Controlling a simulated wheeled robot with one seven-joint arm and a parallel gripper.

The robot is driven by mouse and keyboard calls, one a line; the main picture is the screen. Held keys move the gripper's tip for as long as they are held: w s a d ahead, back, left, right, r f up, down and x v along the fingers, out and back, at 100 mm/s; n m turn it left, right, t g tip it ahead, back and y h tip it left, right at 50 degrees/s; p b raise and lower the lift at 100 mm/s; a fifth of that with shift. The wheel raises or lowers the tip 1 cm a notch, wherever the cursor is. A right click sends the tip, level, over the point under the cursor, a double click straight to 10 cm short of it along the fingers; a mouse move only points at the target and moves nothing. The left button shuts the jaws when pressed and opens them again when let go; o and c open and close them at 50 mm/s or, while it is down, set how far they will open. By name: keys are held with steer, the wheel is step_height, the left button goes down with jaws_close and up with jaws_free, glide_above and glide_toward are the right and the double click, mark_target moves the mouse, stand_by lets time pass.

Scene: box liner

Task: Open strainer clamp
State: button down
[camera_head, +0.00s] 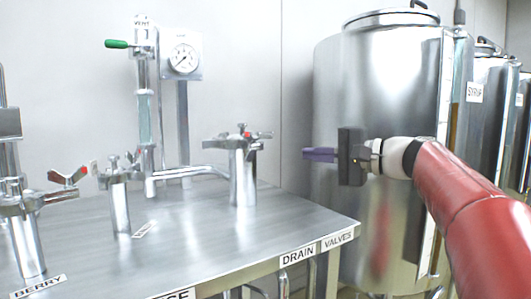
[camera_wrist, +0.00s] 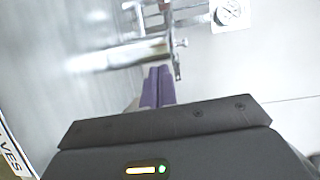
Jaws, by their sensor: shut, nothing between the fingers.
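A steel pipe fitting with a clamp (camera_head: 237,142) stands near the right end of the steel table. The clamp has a wing nut and small red parts. I cannot tell which of the clamps is the strainer clamp, as no strainer label is readable. My gripper (camera_head: 308,154) has purple fingers pointing left, to the right of this clamp and apart from it. The fingers are shut and empty. In the wrist view the fingers (camera_wrist: 158,84) sit together, with a clamp's small screw part (camera_wrist: 179,44) beyond the tips.
Other clamped fittings stand at the left (camera_head: 28,205) and centre-left (camera_head: 118,185). A pressure gauge (camera_head: 183,58) and green-handled valve (camera_head: 117,44) rise behind. A large steel tank (camera_head: 375,85) stands behind my arm. The table front (camera_head: 260,235) is bare, with DRAIN and VALVES labels on its edge.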

steer(key=w+a+r+p, duration=0.1)
steer(key=w+a, duration=0.2)
steer(key=a, duration=0.8)
steer(key=shift+y, duration=0.3)
